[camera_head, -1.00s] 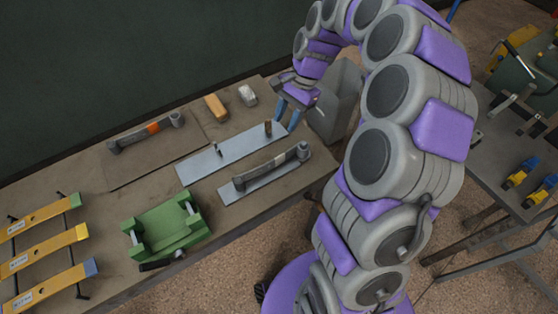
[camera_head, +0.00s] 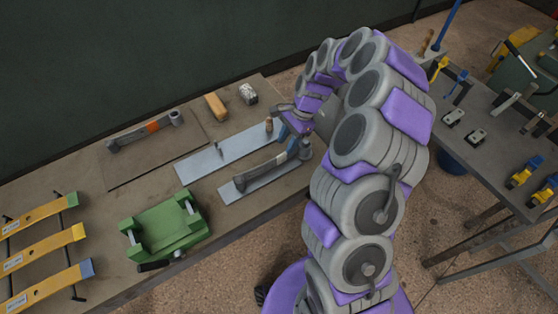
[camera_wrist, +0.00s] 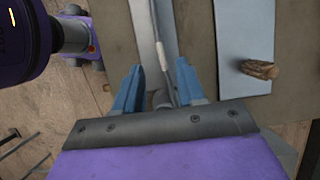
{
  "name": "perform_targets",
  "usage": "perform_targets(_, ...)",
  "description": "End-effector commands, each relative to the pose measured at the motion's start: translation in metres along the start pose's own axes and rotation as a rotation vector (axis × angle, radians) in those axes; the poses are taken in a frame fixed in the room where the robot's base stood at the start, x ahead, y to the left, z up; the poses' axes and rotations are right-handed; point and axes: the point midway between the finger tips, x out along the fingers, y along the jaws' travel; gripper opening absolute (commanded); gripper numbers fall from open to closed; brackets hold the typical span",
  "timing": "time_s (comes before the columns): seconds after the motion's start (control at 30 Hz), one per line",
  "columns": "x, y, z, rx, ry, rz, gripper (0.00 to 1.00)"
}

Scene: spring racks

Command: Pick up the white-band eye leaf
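The white-band eye leaf (camera_head: 262,172) is a dark grey curved strip with an eye at its right end. It lies on a pale plate on the bench in the head view. In the wrist view the leaf (camera_wrist: 166,75) with its pale band runs up between my fingers. My gripper (camera_wrist: 159,68) is open, its two blue fingers on either side of the leaf near the eye, with gaps visible. The gripper body partly hides the eye. In the head view my gripper (camera_head: 297,144) is over the leaf's right end, its fingers mostly hidden.
A longer pale plate (camera_head: 205,163) with a brown-topped post (camera_head: 268,125) lies beside it. An orange-band leaf (camera_head: 146,133) is on a brown mat at the back. A green fixture (camera_head: 165,228) and yellow strips (camera_head: 40,237) stand left. A second table (camera_head: 490,150) is right.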

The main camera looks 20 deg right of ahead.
Motion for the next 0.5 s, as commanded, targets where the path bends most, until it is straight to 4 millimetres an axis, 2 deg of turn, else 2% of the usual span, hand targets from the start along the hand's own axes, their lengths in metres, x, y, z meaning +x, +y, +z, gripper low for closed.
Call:
perform_targets(0.1, 0.013, 0.000, 0.000, 0.000, -0.001, 0.001, 0.39)
perform_targets(0.37, 0.026, -0.001, 0.001, 0.001, -0.002, 0.000, 0.39)
perform_targets(0.5, 0.047, -0.004, 0.003, -0.002, 0.000, 0.000, 0.39)
